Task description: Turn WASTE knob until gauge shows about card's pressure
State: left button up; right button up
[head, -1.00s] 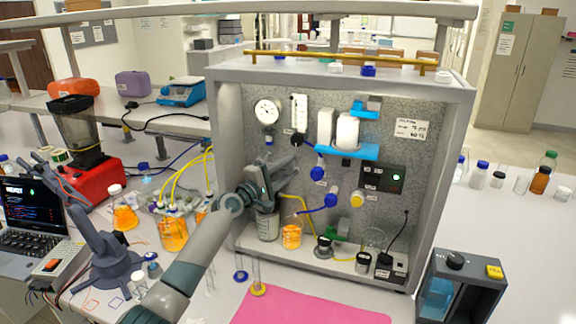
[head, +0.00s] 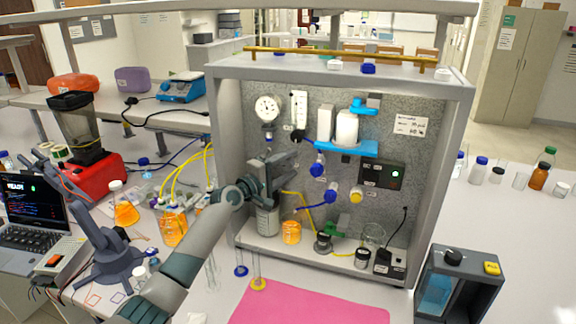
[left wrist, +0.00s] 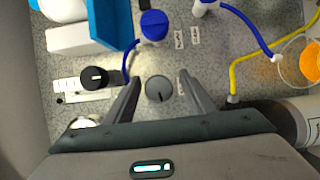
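A grey round knob (left wrist: 159,89) on the speckled panel sits between the two fingers of my left gripper (left wrist: 162,88). The fingers are apart, one on each side of it; contact is not clear. Small labels stand beside it, too small to read. In the head view my left gripper (head: 288,163) is in front of the panel and hides this knob. The round white pressure gauge (head: 267,108) is at the panel's upper left; its reading is too small to tell. The white card (head: 410,125) is at the upper right, its text not legible. My right gripper is not in view.
A black knob (left wrist: 94,78) on the flow meter and a blue valve knob (left wrist: 153,25) are near the fingers. Blue and yellow tubes run across the panel. An orange-filled beaker (head: 291,232) stands on the rig floor. A pink mat (head: 310,304) lies in front.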

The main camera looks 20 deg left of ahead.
pick_arm(q)
jog(key=shift+a, duration=0.1)
jog(key=shift+v, duration=0.9)
jog(key=b+v, duration=0.5)
jog(key=v, duration=1)
jog(key=shift+s+b, duration=0.3)
dwell(2.3)
